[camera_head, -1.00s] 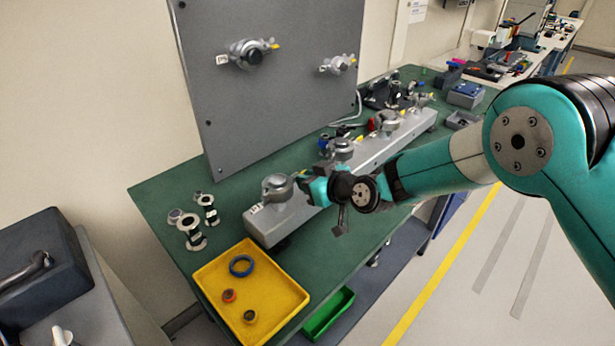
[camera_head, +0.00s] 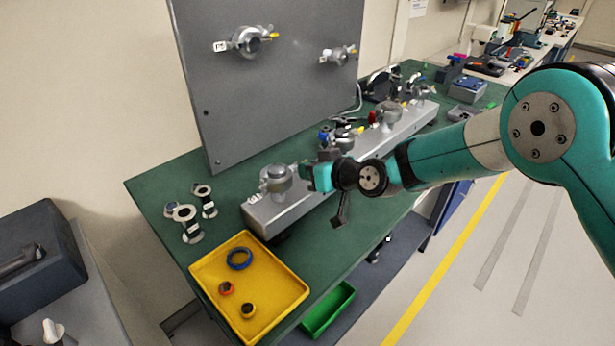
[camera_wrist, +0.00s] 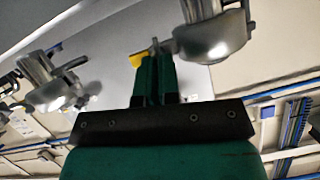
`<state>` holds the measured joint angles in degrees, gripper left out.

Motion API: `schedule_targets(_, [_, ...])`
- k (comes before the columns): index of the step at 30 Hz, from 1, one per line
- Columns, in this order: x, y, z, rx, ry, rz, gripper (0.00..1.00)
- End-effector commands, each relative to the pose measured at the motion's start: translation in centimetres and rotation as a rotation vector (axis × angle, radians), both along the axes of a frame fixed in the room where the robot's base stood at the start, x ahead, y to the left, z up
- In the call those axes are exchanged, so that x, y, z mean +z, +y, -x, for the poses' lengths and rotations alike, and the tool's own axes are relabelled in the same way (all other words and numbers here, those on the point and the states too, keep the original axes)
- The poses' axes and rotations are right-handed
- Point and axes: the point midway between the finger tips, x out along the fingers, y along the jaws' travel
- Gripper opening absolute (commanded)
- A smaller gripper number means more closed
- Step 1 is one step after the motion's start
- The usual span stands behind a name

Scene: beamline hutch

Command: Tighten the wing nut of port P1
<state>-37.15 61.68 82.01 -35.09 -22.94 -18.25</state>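A grey metal port with a clamp (camera_head: 277,179) stands at the near left end of the long grey manifold block (camera_head: 270,214); a small white label on the block below it is too small to read surely. My gripper (camera_head: 308,178) is just right of this clamp. In the wrist view, my two green fingers (camera_wrist: 158,72) are close together with a narrow gap. Their tips are at a yellow wing nut (camera_wrist: 138,60) on a bolt beside a rounded metal clamp (camera_wrist: 214,38). Part of the nut is behind the fingers, and whether they grip it is unclear.
More clamped ports (camera_head: 389,114) stand along the block behind my gripper. A grey upright panel (camera_head: 260,100) with two ports is behind. A yellow tray (camera_head: 280,300) with rings and loose flanged fittings (camera_head: 187,223) lie at the left on the green bench (camera_head: 150,190).

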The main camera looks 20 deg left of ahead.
Motion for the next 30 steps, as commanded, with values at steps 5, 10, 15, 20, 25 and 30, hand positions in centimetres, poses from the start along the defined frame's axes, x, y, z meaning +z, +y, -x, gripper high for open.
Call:
schedule_targets(5, [-0.7, -0.2, -0.4, -0.001, 0.141, -0.061, 0.00])
schedule_targets(10, [-0.8, -0.3, -0.6, -0.001, 0.291, -0.125, 0.00])
schedule_targets(15, [-0.9, -0.3, -0.8, -0.002, 0.441, -0.185, 0.00])
schedule_targets(20, [-1.0, -0.4, -1.0, -0.001, 0.581, -0.242, 0.00])
schedule_targets(25, [-1.1, -0.5, -1.1, -0.001, 0.731, -0.304, 0.00])
schedule_targets(30, [-1.3, -0.6, -1.2, -0.002, 0.881, -0.366, 0.00])
